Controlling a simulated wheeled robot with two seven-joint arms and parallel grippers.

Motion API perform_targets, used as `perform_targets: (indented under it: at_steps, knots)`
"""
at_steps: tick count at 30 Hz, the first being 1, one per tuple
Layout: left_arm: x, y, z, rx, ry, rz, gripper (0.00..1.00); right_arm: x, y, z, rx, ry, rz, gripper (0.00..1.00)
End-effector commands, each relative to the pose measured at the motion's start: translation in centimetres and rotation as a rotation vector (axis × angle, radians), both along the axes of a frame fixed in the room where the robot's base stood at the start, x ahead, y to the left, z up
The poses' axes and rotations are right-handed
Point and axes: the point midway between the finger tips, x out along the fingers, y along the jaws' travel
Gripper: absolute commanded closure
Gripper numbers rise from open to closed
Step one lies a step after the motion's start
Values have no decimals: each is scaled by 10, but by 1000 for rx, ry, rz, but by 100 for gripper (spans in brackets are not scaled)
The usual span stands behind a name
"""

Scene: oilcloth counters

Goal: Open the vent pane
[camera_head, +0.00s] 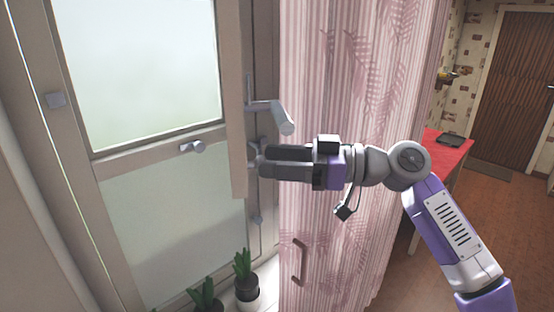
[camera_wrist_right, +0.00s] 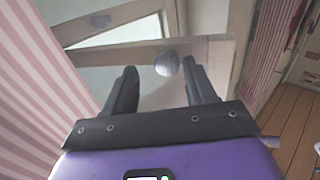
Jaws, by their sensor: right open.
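The window has a large frosted upper glass (camera_head: 140,70) and a frosted lower glass (camera_head: 180,215). A narrow pale sash (camera_head: 238,100), seen nearly edge-on, stands in front of its right side; it looks like the vent pane, but how far it is ajar I cannot tell. My right gripper (camera_head: 258,166) is at the sash's lower right side, its fingers pointing left. In the right wrist view the open fingers (camera_wrist_right: 158,85) are on either side of a round grey knob (camera_wrist_right: 166,64) on a pale board; contact is not clear. My left gripper is out of view.
A grey lever handle (camera_head: 284,115) sticks out just above my right gripper. A pink striped curtain (camera_head: 325,230) hangs close behind my arm. Potted plants (camera_head: 245,275) stand on the sill below. A red-topped table (camera_head: 445,155) is at the right.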

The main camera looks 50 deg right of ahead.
Motion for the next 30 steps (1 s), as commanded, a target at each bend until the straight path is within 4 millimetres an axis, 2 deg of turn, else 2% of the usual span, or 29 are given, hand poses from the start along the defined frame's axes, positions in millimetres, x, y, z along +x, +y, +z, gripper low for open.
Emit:
perform_targets:
  at_steps: [6,12,17,30]
  knots:
    - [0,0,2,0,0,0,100,-31,-20,1,3,-4,-6,45]
    - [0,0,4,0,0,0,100,-54,-34,1,2,-3,-6,45]
    - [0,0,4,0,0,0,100,-60,-37,0,1,-1,-4,45]
    - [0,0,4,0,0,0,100,-60,-37,0,1,-1,-4,45]
